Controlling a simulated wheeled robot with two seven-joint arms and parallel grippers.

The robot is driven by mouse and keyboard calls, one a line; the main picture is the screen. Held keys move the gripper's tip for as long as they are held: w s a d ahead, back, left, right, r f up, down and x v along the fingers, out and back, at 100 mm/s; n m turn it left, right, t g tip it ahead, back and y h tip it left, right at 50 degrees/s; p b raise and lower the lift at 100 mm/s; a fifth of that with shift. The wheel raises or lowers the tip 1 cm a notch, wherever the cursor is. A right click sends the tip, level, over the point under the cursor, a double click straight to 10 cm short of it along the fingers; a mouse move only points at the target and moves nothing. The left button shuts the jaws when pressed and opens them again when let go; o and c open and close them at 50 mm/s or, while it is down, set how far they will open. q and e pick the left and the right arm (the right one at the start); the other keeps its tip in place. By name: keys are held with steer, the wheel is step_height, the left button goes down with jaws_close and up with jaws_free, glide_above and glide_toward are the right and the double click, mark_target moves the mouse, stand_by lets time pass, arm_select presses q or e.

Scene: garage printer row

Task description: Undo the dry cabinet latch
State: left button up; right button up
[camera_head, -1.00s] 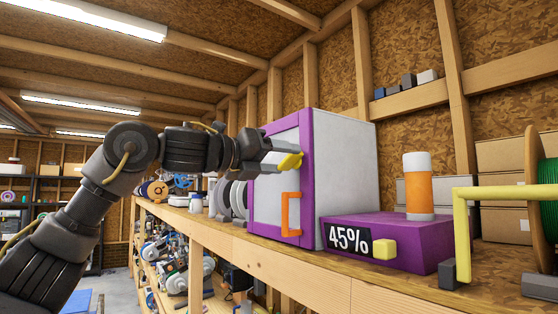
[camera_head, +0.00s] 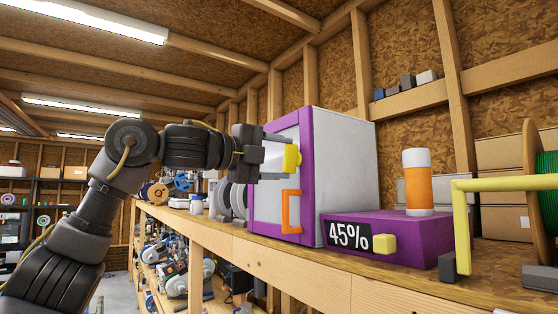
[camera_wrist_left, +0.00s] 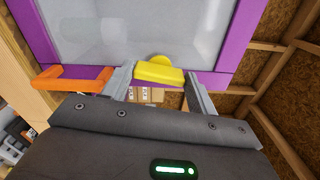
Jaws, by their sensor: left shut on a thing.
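The dry cabinet (camera_head: 345,165) is a grey-white box with a purple-framed door (camera_head: 307,170) that looks closed. The yellow latch (camera_head: 292,158) is on the door's right frame and stands upright in the head view. My left gripper (camera_head: 283,157) is shut on the latch, one finger above it and one below. In the left wrist view the latch (camera_wrist_left: 158,73) lies between the two fingers (camera_wrist_left: 157,85). The orange door handle (camera_head: 285,212) is below the latch; in the left wrist view the handle (camera_wrist_left: 75,80) is left of the fingers. My right gripper is out of view.
A purple unit (camera_head: 400,240) reading 45% stands right of the cabinet, with an orange-and-white bottle (camera_head: 417,183) on it. A yellow bent bar (camera_head: 461,220) and a green spool (camera_head: 548,190) are farther right. Spools (camera_head: 230,195) stand left of the cabinet.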

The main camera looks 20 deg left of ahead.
arm_select(q)
steer(key=shift+n, duration=0.8)
steer(key=o, duration=1)
steer(key=shift+a, duration=0.1)
steer(key=shift+f, duration=0.1)
steer(key=b+v, duration=0.5)
steer(key=v, duration=0.5)
steer(key=shift+s+a, duration=0.25)
steer(key=shift+s, duration=0.05)
